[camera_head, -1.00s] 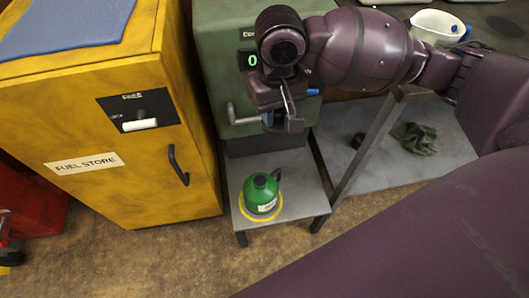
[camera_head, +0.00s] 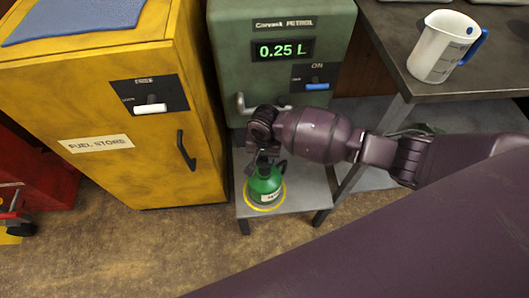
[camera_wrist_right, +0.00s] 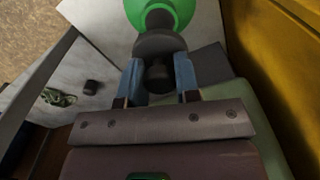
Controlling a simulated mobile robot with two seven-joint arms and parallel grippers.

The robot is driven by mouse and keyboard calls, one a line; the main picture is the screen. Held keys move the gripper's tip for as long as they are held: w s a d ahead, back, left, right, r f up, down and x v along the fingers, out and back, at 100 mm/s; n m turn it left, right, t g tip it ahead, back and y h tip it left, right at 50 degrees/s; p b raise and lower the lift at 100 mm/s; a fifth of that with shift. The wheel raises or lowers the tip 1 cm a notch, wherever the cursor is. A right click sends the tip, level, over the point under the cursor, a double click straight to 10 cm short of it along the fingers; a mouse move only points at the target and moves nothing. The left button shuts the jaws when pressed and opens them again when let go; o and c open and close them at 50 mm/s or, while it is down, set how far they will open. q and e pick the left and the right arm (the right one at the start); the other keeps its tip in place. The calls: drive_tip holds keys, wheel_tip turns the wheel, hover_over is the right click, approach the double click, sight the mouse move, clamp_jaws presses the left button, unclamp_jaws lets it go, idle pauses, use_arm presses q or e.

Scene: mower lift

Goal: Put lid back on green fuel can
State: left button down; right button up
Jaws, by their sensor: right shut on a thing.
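The green fuel can (camera_head: 265,184) stands upright on the low grey shelf below the pump, within a yellow ring. Its green body also shows at the top of the right wrist view (camera_wrist_right: 183,8). My right gripper (camera_head: 264,155) is just above the can's top. In the right wrist view its two blue-grey fingers (camera_wrist_right: 158,80) are shut on the knob of the dark lid (camera_wrist_right: 160,45). The lid's disc is in line with the can's dark neck (camera_wrist_right: 159,19). I cannot tell whether lid and neck touch. My left gripper is not in view.
The green petrol pump (camera_head: 275,80) reads 0.25 L and stands behind the can. The yellow fuel store cabinet (camera_head: 100,180) is to the left. A white jug (camera_head: 437,50) stands on the workbench (camera_head: 480,88) at right. The floor in front is clear.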

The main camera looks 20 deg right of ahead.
sight(265, 161)
wheel_tip(265, 161, down, 2)
drive_tip(key=shift+s+b, duration=0.1)
drive_tip(key=shift+b, duration=0.5)
wheel_tip(265, 161, down, 2)
drive_tip(key=shift+f+b, duration=0.1)
drive_tip(key=shift+b, duration=0.7)
drive_tip(key=shift+f, duration=0.4)
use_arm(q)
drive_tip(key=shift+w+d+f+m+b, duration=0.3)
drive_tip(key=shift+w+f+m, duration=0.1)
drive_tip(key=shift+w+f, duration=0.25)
use_arm(e)
drive_tip(key=shift+f, duration=0.65)
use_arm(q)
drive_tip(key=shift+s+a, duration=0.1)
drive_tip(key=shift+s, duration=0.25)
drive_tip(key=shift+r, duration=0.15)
use_arm(e)
drive_tip(key=shift+r, duration=0.1)
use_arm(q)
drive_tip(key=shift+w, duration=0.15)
